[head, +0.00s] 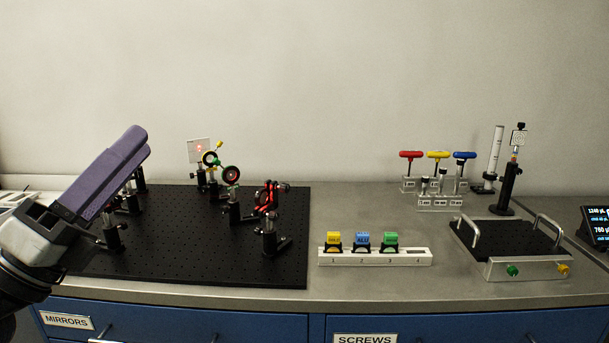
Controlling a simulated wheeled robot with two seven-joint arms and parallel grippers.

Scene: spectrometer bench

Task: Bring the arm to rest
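My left gripper (142,140) comes in from the left, in front of and above the left part of the black breadboard (290,275). Its two purple fingers lie together, pointing up and to the right, with nothing visible between them. It appears shut and empty. The gripper and its arm hide part of the breadboard and some posts on its left side. My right gripper is not in view.
Optics on posts, including a red mount (268,196), stand on the breadboard. A white numbered rack (375,258) holds yellow, blue and green blocks. Right are coloured-handle drivers (438,155), a black-floored tray with handles (525,268) and a display (598,225). Bench between breadboard and drivers is clear.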

